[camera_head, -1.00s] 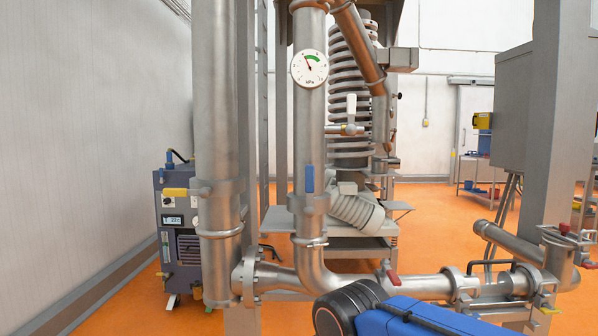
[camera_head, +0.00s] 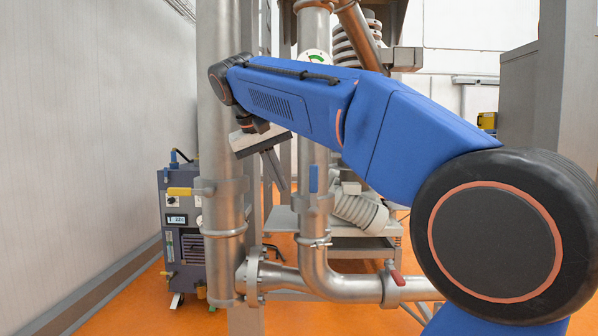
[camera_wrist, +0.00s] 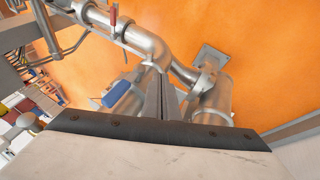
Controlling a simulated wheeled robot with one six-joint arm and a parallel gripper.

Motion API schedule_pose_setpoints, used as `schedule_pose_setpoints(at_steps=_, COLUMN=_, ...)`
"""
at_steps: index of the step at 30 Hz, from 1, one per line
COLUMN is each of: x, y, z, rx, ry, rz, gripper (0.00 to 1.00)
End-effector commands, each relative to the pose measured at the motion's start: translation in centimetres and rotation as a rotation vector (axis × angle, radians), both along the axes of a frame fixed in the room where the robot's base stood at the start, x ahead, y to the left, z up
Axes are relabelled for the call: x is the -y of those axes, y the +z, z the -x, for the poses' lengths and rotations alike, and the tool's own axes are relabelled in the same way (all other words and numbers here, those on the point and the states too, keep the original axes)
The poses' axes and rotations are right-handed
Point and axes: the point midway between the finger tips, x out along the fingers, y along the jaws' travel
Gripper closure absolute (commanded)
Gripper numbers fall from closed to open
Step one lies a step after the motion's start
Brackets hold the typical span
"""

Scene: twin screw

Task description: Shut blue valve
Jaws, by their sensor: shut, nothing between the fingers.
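The blue valve handle (camera_head: 313,179) points straight up along the front of the middle vertical pipe (camera_head: 314,255). In the wrist view the blue handle (camera_wrist: 117,94) lies to the left of the fingers. My gripper (camera_head: 280,184) is shut and empty, pointing down, just left of the blue handle in the head view, with a visible gap. In the wrist view my gripper (camera_wrist: 162,80) shows as two fingers together. Whether it is nearer or farther than the handle is hard to tell.
A red handle (camera_head: 396,278) is on the lower horizontal pipe. A grey machine (camera_head: 182,240) stands at the left. My arm partly covers the gauge (camera_head: 316,56) and the right side. Orange floor (camera_head: 130,300) is clear at lower left.

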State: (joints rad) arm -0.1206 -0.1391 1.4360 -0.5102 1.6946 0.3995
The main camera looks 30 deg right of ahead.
Motion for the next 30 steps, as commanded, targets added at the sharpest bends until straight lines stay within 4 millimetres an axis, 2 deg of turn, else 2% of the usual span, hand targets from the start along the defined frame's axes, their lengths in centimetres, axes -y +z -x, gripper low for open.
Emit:
schedule_pose_setpoints(at_steps=1, x=0.0, y=1.4, z=-1.5, rx=0.004, ry=-0.033, rz=0.017, gripper=1.0)
schedule_pose_setpoints(at_steps=6, x=0.0, y=5.5, z=-4.5, rx=0.024, ry=-0.165, rz=0.069, gripper=1.0)
schedule_pose_setpoints(at_steps=12, x=-0.3, y=8.2, z=-6.4, rx=0.045, ry=-0.275, rz=0.105, gripper=1.0)
schedule_pose_setpoints(at_steps=18, x=-0.4, y=9.0, z=-6.9, rx=0.053, ry=-0.315, rz=0.115, gripper=1.0)
schedule_pose_setpoints(at_steps=30, x=-0.2, y=8.8, z=-6.9, rx=0.053, ry=-0.316, rz=0.116, gripper=1.0)
